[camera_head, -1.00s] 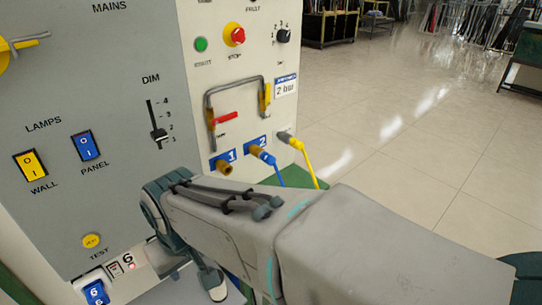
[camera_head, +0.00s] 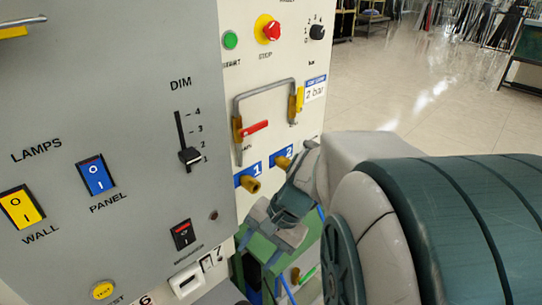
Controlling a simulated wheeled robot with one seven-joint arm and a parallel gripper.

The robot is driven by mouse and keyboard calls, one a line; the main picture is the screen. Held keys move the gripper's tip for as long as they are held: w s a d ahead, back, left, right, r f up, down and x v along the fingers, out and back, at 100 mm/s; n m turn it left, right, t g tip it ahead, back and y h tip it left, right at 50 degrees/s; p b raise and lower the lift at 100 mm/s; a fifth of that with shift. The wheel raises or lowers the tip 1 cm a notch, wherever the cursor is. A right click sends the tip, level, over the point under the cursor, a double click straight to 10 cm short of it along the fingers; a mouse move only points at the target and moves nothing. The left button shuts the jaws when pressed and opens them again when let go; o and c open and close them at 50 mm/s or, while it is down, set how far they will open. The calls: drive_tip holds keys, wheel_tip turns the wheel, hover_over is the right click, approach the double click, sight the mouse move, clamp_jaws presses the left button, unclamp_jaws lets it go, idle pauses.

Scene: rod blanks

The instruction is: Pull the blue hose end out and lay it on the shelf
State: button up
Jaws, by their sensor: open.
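Parts of a blue hose (camera_head: 287,289) show below my gripper. My gripper (camera_head: 262,247) is open, with its fingers pointing down, below and right of port 1. A green surface (camera_head: 258,246) lies below the ports, partly covered by my gripper; I cannot tell whether it is the shelf.
A grey handle frame with a red lever (camera_head: 255,128) stands out above the ports. A grey switch panel with a dimmer slider (camera_head: 190,155) and a blue switch (camera_head: 95,175) fills the left. My arm covers the lower right. Open tiled floor (camera_head: 400,90) lies beyond.

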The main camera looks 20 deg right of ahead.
drive_tip(key=w+d+f+m+t+y+b, duration=0.25)
drive_tip(key=w+d+m+t+y, duration=0.25)
drive_tip(key=w+d+m+t, duration=0.45)
drive_tip(key=d+m+t+h+b, duration=0.3)
drive_tip(key=d+m+t+h, duration=0.3)
drive_tip(key=d+m, duration=0.85)
drive_tip(key=shift+w+a+r+n+t+y+b, duration=0.15)
drive_tip(key=shift+w+a+n+b, duration=0.25)
drive_tip(key=shift+w, duration=1.3)
drive_tip(key=shift+w+a+r+n+y+b, duration=0.25)
drive_tip(key=shift+w+a, duration=0.25)
drive_tip(key=shift+w, duration=1.25)
drive_tip(key=shift+w+a+r+n+t+y+b, duration=0.15)
drive_tip(key=shift+w+a+n+b, duration=0.25)
drive_tip(key=shift+w, duration=1.3)
drive_tip(key=c, duration=1)
drive_tip(key=shift+c, duration=0.2)
drive_tip(key=shift+s+f, duration=0.1)
drive_tip(key=shift+s, duration=0.05)
